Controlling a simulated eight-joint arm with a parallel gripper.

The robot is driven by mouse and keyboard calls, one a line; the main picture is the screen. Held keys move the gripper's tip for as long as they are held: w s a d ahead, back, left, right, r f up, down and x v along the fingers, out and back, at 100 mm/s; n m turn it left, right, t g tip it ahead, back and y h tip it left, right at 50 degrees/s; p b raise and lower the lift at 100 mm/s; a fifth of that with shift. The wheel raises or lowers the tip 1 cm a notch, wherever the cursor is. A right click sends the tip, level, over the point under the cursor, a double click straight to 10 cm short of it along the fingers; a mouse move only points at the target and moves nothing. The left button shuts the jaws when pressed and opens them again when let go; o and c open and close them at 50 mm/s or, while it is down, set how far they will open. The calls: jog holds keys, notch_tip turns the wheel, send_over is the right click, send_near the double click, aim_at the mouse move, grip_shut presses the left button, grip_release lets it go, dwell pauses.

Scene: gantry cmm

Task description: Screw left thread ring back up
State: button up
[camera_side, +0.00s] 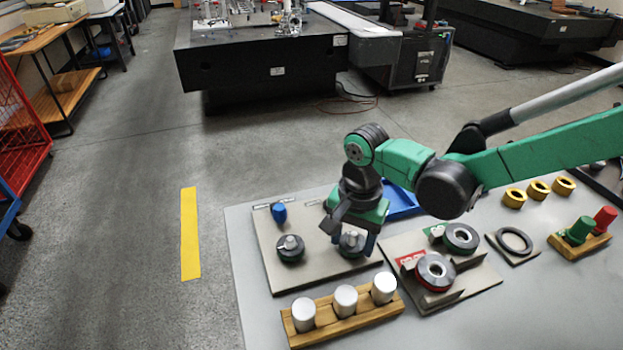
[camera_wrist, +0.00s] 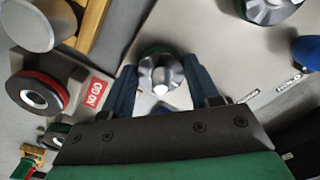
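Two thread rings with silver ribbed knobs and dark bases are on a beige plate (camera_side: 315,268). In the side view one ring (camera_side: 290,248) is at the left, uncovered; it is cut off at the top of the wrist view (camera_wrist: 270,8). The other ring (camera_side: 352,243) is to its right, partly hidden by my gripper (camera_side: 355,236). In the wrist view that ring (camera_wrist: 161,74) lies between the two blue fingertips of my gripper (camera_wrist: 160,68). The fingers stand close on both sides of its knob. I cannot tell whether they press on it.
A blue knob-shaped piece (camera_side: 279,212) is behind the left ring. A wooden rack (camera_side: 322,329) with silver cylinders stands in front. At the right is a plate with a NO GO sign (camera_side: 411,260) and ring gauges (camera_side: 435,272). Brass rings (camera_side: 514,198) lie further right.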

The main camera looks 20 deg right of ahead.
jog(key=shift+c, duration=1.4)
jog(key=shift+n, duration=0.3)
jog(key=n, duration=0.3)
jog(key=shift+n, duration=0.3)
jog(key=n, duration=0.4)
jog(key=shift+d+n, duration=0.1)
jog(key=shift+n, duration=0.2)
jog(key=n, duration=0.4)
jog(key=shift+n, duration=0.3)
jog(key=shift+d+n, duration=0.1)
jog(key=shift+n, duration=2.1)
